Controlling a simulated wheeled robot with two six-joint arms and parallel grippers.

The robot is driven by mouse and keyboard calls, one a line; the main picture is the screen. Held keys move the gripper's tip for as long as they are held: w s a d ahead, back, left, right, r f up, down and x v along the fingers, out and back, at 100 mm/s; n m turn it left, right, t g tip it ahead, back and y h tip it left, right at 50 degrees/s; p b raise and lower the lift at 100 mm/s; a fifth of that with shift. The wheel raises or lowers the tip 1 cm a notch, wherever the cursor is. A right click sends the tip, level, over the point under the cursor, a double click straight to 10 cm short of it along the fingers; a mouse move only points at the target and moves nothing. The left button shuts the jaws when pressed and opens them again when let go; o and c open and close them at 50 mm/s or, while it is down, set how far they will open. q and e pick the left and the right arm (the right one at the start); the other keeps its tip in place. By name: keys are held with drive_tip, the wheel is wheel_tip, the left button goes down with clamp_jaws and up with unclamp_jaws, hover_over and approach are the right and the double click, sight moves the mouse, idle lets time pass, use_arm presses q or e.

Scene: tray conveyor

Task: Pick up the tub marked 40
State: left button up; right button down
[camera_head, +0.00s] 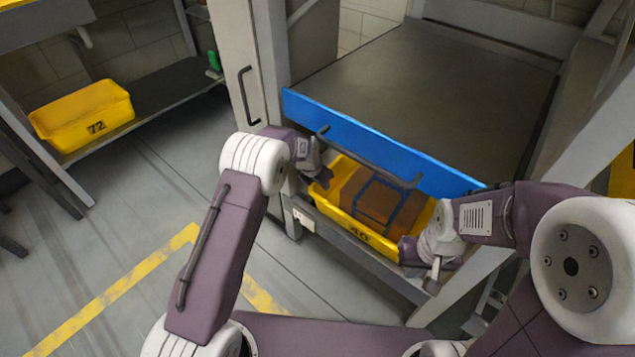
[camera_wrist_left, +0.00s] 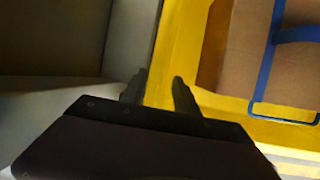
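The yellow tub marked 40 (camera_head: 357,232) sits in the bay under the blue-edged top, with a brown blue-strapped box (camera_head: 382,197) in it. Its yellow wall also shows in the left wrist view (camera_wrist_left: 180,50). My left gripper (camera_head: 325,180) is at the tub's left end. In the left wrist view its two fingers (camera_wrist_left: 158,85) are apart, one in front of the yellow wall and one near its outer edge; I cannot tell whether they touch it. My right gripper (camera_head: 432,268) is at the tub's right end, its fingers too small and partly hidden to read.
A blue-edged panel with a dark handle (camera_head: 365,150) overhangs the tub's back. Grey frame posts stand at both sides. Another yellow tub, marked 72 (camera_head: 85,112), stands on a shelf at the left, with a small green item (camera_head: 214,62) farther along. The floor at left is clear.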

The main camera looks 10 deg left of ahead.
use_arm(q)
drive_tip(key=shift+w+f, duration=0.1)
drive_tip(key=shift+f, duration=0.05)
clamp_jaws()
idle(1.3)
drive_tip(key=shift+w+r, duration=0.1)
drive_tip(key=shift+r, duration=0.1)
drive_tip(key=shift+r, duration=0.1)
